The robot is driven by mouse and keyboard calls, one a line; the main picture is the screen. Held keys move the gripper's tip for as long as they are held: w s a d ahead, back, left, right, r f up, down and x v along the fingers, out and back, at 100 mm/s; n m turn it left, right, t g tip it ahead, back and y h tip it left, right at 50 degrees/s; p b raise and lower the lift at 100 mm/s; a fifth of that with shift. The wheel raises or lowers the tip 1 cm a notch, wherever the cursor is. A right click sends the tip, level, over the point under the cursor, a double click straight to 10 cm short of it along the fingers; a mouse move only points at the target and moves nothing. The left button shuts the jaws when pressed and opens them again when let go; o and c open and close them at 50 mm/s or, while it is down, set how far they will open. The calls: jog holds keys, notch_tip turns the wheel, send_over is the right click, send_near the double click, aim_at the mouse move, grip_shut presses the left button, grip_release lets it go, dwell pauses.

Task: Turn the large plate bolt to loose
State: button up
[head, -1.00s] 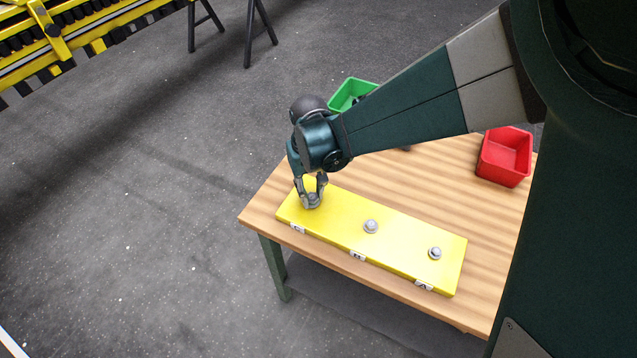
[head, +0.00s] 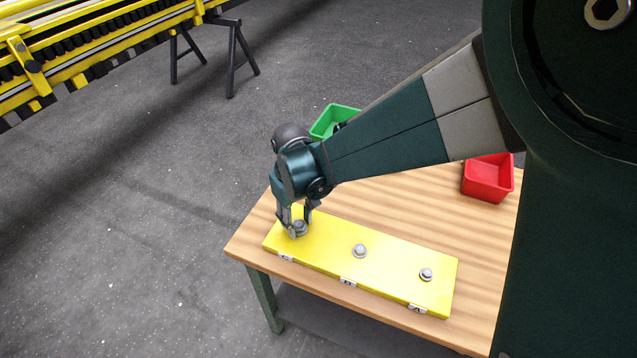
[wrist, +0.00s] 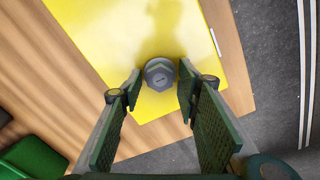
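The yellow plate (head: 325,250) lies on the wooden table and carries three grey bolts by labels C, B and A. My gripper (head: 298,224) points down over the bolt at the C end (head: 300,230). In the wrist view this bolt (wrist: 160,74) is a hex head with a round flange, between the two fingertips of my gripper (wrist: 160,88). The fingers are open, with a narrow gap on each side of the bolt. The middle bolt (head: 360,250) and the bolt by A (head: 426,274) stand free. I cannot tell from size which is the large one.
A green bin (head: 333,120) stands behind my arm at the table's back, and a red bin (head: 488,178) at the back right. The wooden table (head: 400,200) is otherwise clear. Yellow machinery (head: 90,60) on black trestles stands at the back left.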

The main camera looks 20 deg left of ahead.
aim_at(299, 223)
jog(key=shift+o, duration=0.2)
jog(key=shift+r, duration=0.1)
notch_tip(299, 223, up, 12)
dwell(0.9)
jog(key=shift+d, duration=0.1)
